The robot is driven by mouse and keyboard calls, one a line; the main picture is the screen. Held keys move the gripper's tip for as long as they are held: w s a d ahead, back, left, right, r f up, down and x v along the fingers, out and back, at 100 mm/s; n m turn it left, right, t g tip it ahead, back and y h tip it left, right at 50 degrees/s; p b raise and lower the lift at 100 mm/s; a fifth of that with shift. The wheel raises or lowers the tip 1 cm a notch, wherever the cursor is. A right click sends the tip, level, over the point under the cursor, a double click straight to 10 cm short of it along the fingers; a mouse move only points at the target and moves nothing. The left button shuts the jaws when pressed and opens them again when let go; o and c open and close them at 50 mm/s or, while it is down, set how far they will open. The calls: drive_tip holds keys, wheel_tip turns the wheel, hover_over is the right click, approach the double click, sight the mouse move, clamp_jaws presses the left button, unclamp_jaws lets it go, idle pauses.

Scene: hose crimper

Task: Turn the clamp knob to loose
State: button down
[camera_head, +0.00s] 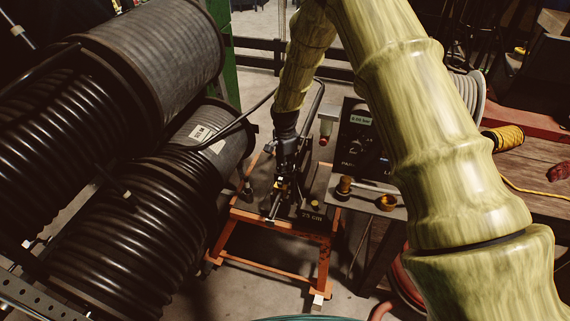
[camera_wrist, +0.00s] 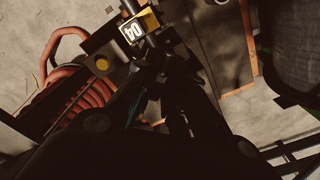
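The hose crimper (camera_head: 312,214) stands on an orange frame in the middle of the head view, with a "25" marking on its dark front. My gripper (camera_head: 277,198) points down at the left part of this machine. In the wrist view, the dark fingers of my gripper (camera_wrist: 165,92) reach up to a yellow tag marked "04" (camera_wrist: 138,28) on a metal rod. Shadow hides whether the fingers touch anything or how far apart they are. I cannot tell for sure which part is the clamp knob; it may be hidden by my gripper.
Large black hose reels (camera_head: 155,62) fill the left. A control box (camera_head: 362,140) with a lit pressure display stands right of the crimper. A small shelf (camera_head: 360,196) holds brass-coloured parts. A wooden bench (camera_head: 535,175) is at the right. Red coiled hose (camera_wrist: 82,100) shows in the wrist view.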

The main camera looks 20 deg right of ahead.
drive_tip(key=shift+n, duration=0.4)
drive_tip(key=n+b, duration=0.1)
drive_tip(key=n, duration=0.1)
drive_tip(key=shift+w+n, duration=0.1)
drive_tip(key=shift+n, duration=0.3)
drive_tip(key=n+b, duration=0.1)
drive_tip(key=n, duration=0.2)
drive_tip(key=shift+n, duration=0.3)
drive_tip(key=n+b, duration=0.1)
drive_tip(key=n, duration=0.2)
drive_tip(key=shift+n, duration=0.3)
drive_tip(key=n, duration=0.3)
drive_tip(key=shift+n+b, duration=0.3)
drive_tip(key=n, duration=1.2)
drive_tip(key=shift+r+n, duration=0.1)
drive_tip(key=shift+n, duration=0.3)
